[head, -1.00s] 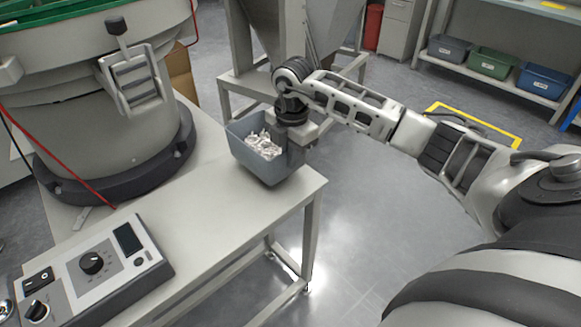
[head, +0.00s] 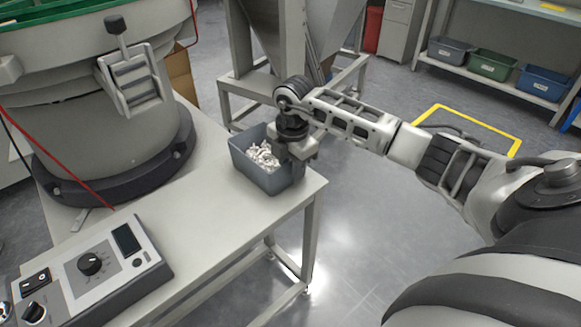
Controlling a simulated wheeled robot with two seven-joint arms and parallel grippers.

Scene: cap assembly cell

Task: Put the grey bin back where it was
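The grey bin (head: 262,179), with several small white parts (head: 262,156) in it, is at the far right corner of the grey table (head: 215,215). It looks level and appears to rest on the tabletop. My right gripper (head: 296,157) points down at the bin's right wall and appears shut on it. The fingertips are largely hidden by the gripper body and the bin. My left gripper is not in view.
A large round feeder (head: 105,120) stands left of the bin. A control box (head: 92,265) sits at the table's near left. A shelf (head: 500,85) with grey, green and blue bins is at the back right. A yellow floor outline (head: 480,118) lies right of the table.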

